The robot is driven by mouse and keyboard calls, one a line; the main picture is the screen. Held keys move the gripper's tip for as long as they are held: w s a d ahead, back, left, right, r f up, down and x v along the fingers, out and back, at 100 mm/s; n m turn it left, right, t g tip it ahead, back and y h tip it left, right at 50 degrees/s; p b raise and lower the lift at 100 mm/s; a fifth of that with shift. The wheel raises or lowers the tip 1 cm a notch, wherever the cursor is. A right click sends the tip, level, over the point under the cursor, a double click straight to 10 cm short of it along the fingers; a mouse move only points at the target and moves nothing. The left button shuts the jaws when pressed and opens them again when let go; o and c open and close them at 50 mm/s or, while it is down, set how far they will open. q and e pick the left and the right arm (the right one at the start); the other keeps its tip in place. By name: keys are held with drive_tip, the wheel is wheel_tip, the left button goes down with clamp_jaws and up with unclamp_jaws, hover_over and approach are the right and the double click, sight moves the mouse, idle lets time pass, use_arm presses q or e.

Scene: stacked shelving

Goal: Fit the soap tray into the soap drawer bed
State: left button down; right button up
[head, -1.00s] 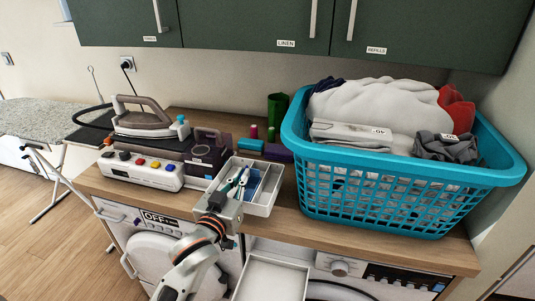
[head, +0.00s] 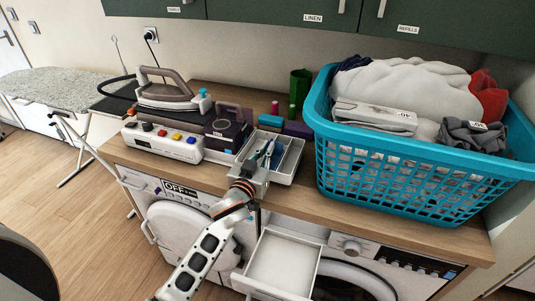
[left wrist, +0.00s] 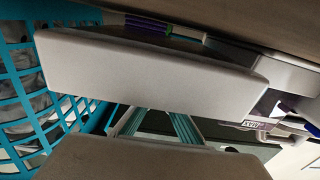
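The soap tray (head: 289,160) is a pale grey, open tray with compartments, at the front edge of the counter. My left gripper (head: 266,149) reaches over its near left end, with two teal-padded fingers apart above the tray. In the left wrist view, the tray's end wall (left wrist: 150,72) fills the upper middle and covers the fingertips. Nothing shows between the fingers (left wrist: 157,125). Contact with the tray is unclear. The soap drawer bed (head: 284,264) is a white, empty, shallow drawer pulled out of the right-hand machine, below the tray. My right gripper is out of view.
A teal laundry basket (head: 405,178) stands close right of the tray. An iron (head: 165,92), a control box (head: 160,142) and a dark box (head: 225,132) stand to the left. Spools and a green cup (head: 300,84) stand behind. Open floor (head: 75,220) lies at left.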

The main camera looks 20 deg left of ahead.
use_arm(q)
drive_tip(key=shift+f, duration=0.95)
drive_tip(key=shift+f, duration=0.1)
drive_tip(key=c, duration=2.3)
unclamp_jaws()
drive_tip(key=shift+f, duration=0.1)
drive_tip(key=shift+s, duration=0.15)
drive_tip(key=s, duration=1.1)
drive_tip(key=shift+s+a+r+b, duration=0.25)
drive_tip(key=shift+s+b, duration=0.15)
drive_tip(key=shift+f, duration=0.1)
